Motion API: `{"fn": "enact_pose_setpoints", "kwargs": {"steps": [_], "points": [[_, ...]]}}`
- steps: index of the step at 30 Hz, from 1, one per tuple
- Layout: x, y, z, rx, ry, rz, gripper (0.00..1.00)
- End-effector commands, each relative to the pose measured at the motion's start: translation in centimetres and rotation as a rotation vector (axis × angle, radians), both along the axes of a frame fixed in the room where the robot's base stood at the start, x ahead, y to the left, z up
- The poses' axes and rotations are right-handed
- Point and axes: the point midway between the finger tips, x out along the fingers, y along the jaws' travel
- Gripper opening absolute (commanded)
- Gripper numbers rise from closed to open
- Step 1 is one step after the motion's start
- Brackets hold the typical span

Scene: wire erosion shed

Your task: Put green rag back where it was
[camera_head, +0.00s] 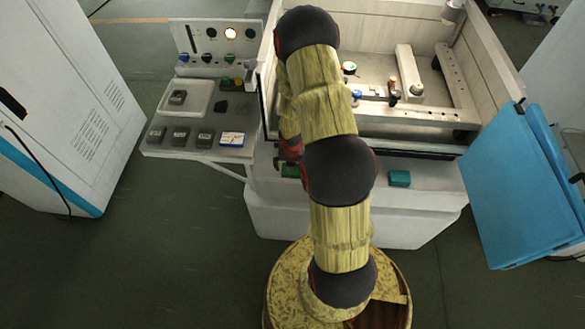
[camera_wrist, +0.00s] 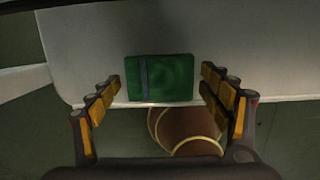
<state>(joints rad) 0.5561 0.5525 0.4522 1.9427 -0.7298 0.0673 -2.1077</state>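The green rag (camera_wrist: 170,78) is a folded dark green piece with a blue stripe near its left side. It lies on the white front ledge of the machine. In the wrist view my gripper (camera_wrist: 161,84) is open, with one finger on each side of the rag and a gap on both sides. I cannot tell how high the fingers are above the ledge. In the head view the rag (camera_head: 289,171) shows only partly beside my arm, just below my gripper (camera_head: 289,160), which is mostly hidden.
A teal block-like item (camera_head: 399,178) lies farther right on the ledge. Left is a control panel (camera_head: 213,45) with a shelf holding several small dark blocks (camera_head: 181,136). The machine's open basin (camera_head: 395,120) is behind the ledge. A blue door (camera_head: 520,185) hangs at right, a white cabinet (camera_head: 60,110) stands left.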

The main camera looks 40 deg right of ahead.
Motion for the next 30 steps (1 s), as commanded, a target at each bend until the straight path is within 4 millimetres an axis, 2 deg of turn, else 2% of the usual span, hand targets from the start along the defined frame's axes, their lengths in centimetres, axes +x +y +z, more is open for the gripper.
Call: {"fn": "enact_pose_setpoints", "kwargs": {"steps": [14,17,30], "points": [[0.0,0.0,0.4,0.000,0.000,0.001,0.86],[-0.1,0.1,1.5,0.000,0.000,0.001,0.86],[-0.8,1.0,9.3,0.000,0.000,0.000,0.86]]}}
